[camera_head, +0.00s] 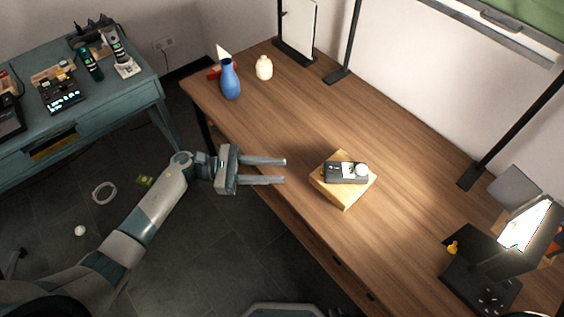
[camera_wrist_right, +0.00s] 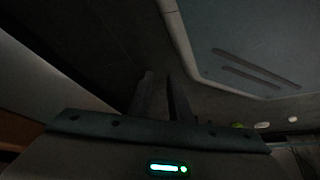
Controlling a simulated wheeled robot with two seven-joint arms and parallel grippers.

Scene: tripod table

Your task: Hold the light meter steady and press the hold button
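The light meter (camera_head: 345,172), a dark and silver device with a white round dome at its right end, lies on a light wooden block (camera_head: 346,199) on the table. My left gripper (camera_head: 285,171) is open and empty. Its two fingers point right toward the meter, short of the block and apart from both. The hold button is too small to make out. My right gripper (camera_wrist_right: 159,76) shows only in the dark right wrist view, its fingers apart with nothing seen between them. The meter is not in that view.
The wooden table (camera_head: 300,120) is clear around the block. A blue vase (camera_head: 230,79) and a cream jar (camera_head: 264,68) stand at its far left. A lit lamp (camera_head: 528,226) stands at the right. A teal bench (camera_head: 75,121) with devices is at the left.

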